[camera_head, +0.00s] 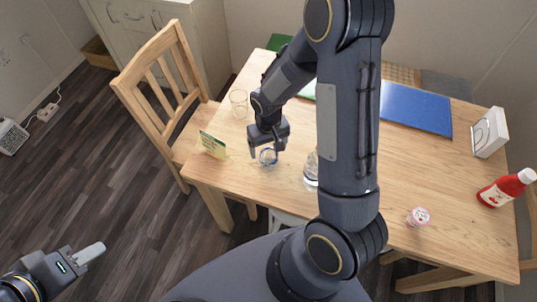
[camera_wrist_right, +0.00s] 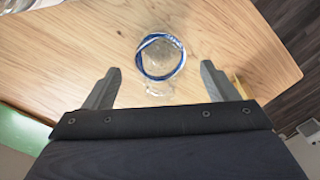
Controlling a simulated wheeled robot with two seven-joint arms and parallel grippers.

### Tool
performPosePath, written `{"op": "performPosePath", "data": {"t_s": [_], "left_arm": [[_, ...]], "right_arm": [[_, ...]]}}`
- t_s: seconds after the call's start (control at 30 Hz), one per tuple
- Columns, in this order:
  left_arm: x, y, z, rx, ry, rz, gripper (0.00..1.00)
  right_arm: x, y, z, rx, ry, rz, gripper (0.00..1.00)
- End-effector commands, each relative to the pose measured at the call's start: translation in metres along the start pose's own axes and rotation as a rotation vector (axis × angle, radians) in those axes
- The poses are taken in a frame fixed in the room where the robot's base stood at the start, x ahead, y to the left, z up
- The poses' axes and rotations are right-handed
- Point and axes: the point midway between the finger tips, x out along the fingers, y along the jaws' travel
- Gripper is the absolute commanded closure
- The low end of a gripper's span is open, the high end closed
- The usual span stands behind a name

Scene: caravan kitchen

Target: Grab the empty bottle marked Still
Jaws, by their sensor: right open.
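A clear bottle with a blue band (camera_head: 268,156) stands near the front left part of the wooden table; no marking on it is readable. In the right wrist view the clear bottle (camera_wrist_right: 160,57) shows from above, ahead of and between the spread fingers. My right gripper (camera_head: 268,146) is open just above it, and nothing is gripped; its open fingers also show in the wrist view (camera_wrist_right: 160,70). A second clear bottle (camera_head: 311,170) is partly hidden by my right arm, its marking not visible. My left gripper (camera_head: 90,253) is over the floor at lower left, away from the table.
A wooden chair (camera_head: 150,90) stands at the left.

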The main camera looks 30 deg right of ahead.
Motion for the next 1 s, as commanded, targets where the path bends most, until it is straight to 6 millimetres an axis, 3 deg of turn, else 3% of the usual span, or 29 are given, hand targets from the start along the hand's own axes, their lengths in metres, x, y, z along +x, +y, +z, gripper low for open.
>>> {"op": "performPosePath", "data": {"t_s": [0.13, 0.4, 0.77, 1.0], "left_arm": [[-0.002, 0.001, -0.001, 0.000, 0.000, 0.000, 0.64], [-0.002, 0.001, -0.001, 0.000, 0.000, 0.000, 0.64], [-0.002, 0.001, -0.001, 0.000, 0.000, 0.000, 0.64], [-0.002, 0.001, -0.001, 0.000, 0.000, 0.000, 0.64]], "right_arm": [[0.017, 0.000, 0.000, 0.001, -0.002, 0.000, 0.20], [0.020, 0.000, 0.000, 0.001, 0.002, 0.000, 0.20], [0.019, 0.000, 0.000, 0.001, 0.001, 0.000, 0.67], [0.019, 0.000, 0.000, 0.001, 0.001, 0.000, 0.68]]}}
